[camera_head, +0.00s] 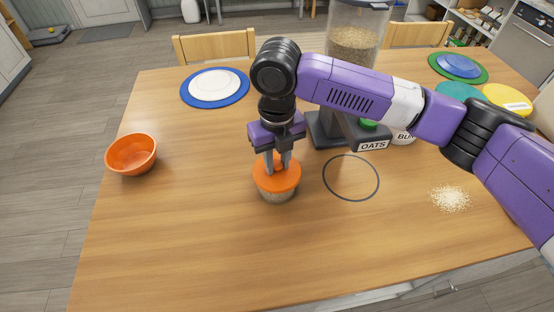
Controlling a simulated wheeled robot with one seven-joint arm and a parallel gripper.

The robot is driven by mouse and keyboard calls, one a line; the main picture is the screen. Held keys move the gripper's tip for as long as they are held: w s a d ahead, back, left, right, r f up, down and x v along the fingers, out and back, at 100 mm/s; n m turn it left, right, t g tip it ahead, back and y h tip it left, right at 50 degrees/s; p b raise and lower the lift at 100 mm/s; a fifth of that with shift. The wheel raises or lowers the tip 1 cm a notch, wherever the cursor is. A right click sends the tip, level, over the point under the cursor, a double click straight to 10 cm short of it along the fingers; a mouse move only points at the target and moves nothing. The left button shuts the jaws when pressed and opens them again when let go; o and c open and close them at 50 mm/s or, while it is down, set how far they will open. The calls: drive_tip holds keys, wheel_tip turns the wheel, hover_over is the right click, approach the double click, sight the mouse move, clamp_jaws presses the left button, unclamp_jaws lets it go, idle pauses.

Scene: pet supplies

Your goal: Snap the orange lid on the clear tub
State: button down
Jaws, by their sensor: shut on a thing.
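The clear tub (278,196) stands upright on the table left of a dark ring mark, with pale contents showing through its wall. The orange lid (268,180) covers the top of the tub. I cannot tell whether its rim is fully seated all around. My gripper (279,170) points straight down over the lid, its two fingers close together at the middle of the lid's top. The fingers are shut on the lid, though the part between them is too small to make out.
An orange bowl (131,154) sits at the left edge. An oats dispenser (352,45) stands behind my arm, with a white container (403,137) beside it. Spilled grains (450,198) lie at right. Plates (214,87) lie at the back left. The front of the wooden table (250,255) is clear.

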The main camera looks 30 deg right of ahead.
idle(0.8)
drive_tip(key=c, duration=0.6)
unclamp_jaws()
drive_tip(key=shift+r, duration=0.1)
drive_tip(key=shift+r+p, duration=2.6)
drive_tip(key=shift+r, duration=0.8)
clamp_jaws()
